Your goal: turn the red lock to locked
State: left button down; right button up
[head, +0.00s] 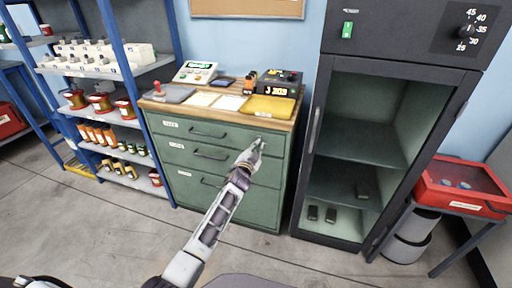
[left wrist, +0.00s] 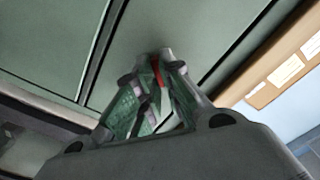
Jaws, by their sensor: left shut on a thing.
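The green drawer cabinet (head: 225,175) stands in the middle of the head view, with the wooden bench top above its drawers. My left gripper (head: 258,147) reaches up to the right part of the cabinet's front, near the top drawer. In the left wrist view, my left gripper (left wrist: 157,62) has its fingertips closed around a narrow red piece, which looks like the red lock (left wrist: 156,70), against the green front. The fingers hide most of the lock, and I cannot tell which way it is turned. My right gripper is not in view.
A dark cabinet with a glass door (head: 313,125) stands right of the drawers. A red case (head: 462,187) sits on a small stand at the far right. Shelves (head: 95,69) with bottles and spools stand at left. The floor in front is clear.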

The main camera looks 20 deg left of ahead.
pick_arm(q)
jog(key=m, duration=0.9)
jog(key=shift+d+f, duration=0.1)
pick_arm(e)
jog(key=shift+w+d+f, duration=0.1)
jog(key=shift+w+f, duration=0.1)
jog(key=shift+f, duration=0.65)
pick_arm(q)
jog(key=c, duration=1.6)
grip_release()
jog(key=shift+o, duration=0.2)
jog(key=shift+s, duration=0.1)
jog(key=s, duration=1.1)
jog(key=shift+s+a, duration=0.2)
jog(key=shift+s, duration=0.2)
